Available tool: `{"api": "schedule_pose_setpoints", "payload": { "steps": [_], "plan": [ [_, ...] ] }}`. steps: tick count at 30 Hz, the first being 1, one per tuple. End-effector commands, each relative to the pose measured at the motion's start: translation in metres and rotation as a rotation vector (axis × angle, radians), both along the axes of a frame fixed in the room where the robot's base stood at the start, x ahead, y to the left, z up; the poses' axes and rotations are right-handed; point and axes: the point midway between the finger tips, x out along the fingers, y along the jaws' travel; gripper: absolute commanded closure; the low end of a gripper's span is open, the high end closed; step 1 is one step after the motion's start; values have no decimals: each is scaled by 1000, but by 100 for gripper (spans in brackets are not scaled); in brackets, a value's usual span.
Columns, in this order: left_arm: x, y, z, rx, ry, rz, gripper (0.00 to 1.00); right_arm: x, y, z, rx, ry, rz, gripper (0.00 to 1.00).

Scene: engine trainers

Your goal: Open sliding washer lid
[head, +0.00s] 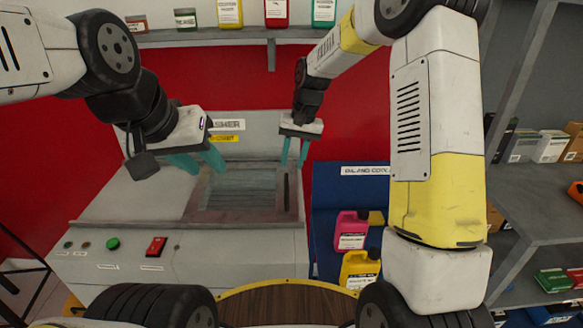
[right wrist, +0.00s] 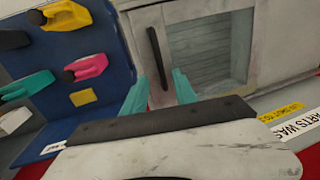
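The grey parts washer (head: 180,245) stands ahead in the head view. Its top has a rectangular opening with a grey slatted interior (head: 240,190), which also shows in the right wrist view (right wrist: 208,52). The dark bar handle (head: 287,190) of the lid lies right of the opening; it also shows in the right wrist view (right wrist: 158,55). My right gripper (head: 294,163) is open and empty above the handle; in the right wrist view the handle lies beyond and between its teal fingers (right wrist: 160,92). My left gripper (head: 199,165) is open and empty above the washer's left rear.
A blue stand (head: 329,200) with pink (head: 352,230) and yellow (head: 358,268) jugs is right of the washer. Grey shelves (head: 535,195) with boxes stand at the far right. A wall shelf (head: 190,38) holds bottles. Green and red controls (head: 156,246) are on the washer's front.

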Motion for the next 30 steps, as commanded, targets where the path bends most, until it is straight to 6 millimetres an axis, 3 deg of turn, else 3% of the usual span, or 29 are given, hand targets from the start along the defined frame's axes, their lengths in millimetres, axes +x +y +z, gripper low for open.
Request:
{"api": "schedule_pose_setpoints", "payload": {
  "steps": [12, 18, 25, 30],
  "plan": [
    [0, 0, 0, 0, 0, 0, 64, -1, 12, -60, -1, 3, 3, 66],
    [0, 0, 0, 0, 0, 0, 64, -1, 14, -72, -1, 1, 1, 66],
    [0, 0, 0, 0, 0, 0, 64, -1, 14, -73, -1, 0, 1, 66],
    [0, 0, 0, 0, 0, 0, 64, -1, 14, -73, -1, 0, 1, 98]
  ]
}}
